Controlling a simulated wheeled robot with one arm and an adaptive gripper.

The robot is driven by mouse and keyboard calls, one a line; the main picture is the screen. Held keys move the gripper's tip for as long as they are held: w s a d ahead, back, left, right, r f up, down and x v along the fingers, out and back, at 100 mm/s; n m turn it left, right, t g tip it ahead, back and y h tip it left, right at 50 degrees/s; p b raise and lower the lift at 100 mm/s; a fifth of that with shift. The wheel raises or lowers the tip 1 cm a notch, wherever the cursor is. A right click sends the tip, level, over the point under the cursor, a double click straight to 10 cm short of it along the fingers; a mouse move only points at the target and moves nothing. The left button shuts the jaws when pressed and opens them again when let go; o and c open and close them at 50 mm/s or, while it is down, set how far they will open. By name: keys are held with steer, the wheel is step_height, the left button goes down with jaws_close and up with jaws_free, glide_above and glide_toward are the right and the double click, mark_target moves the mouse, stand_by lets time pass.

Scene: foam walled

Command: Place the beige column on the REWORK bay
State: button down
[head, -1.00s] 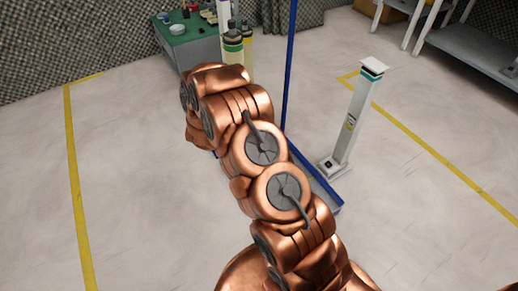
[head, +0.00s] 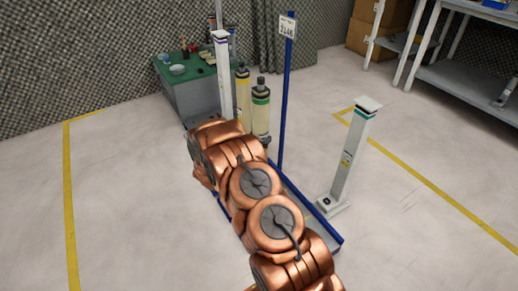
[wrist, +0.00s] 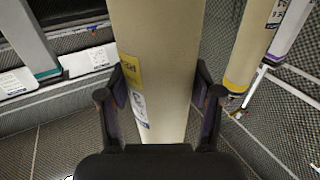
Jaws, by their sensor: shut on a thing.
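The beige column (head: 261,118) has a dark cap and a green band near its top in the head view. It stands upright beyond my arm, which hides its lower part. In the wrist view, a beige column (wrist: 155,45) with a yellow label fills the middle. My gripper (wrist: 160,100) is shut on it, one finger on each side. No REWORK lettering is readable; yellow floor lines (head: 70,200) mark areas at left and right.
A blue-framed cart or rack (head: 327,222) with a signpost (head: 286,90) lies around my arm. On or near it stand a teal-banded white column (head: 350,150), a purple-banded one (head: 223,80) and a yellow-banded cylinder (head: 242,92). A green-topped table (head: 175,85) is behind. Floor at left is open.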

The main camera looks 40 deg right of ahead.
steer(key=w+d+f+b, duration=0.3)
steer(key=w+d, duration=0.3)
steer(key=w, duration=0.2)
steer(key=shift+f+b, duration=0.4)
steer(key=shift+f, duration=0.1)
steer(key=shift+w+d, duration=0.1)
stand_by(0.3)
steer(key=shift+c, duration=1)
jaws_free()
steer(key=shift+f, duration=0.15)
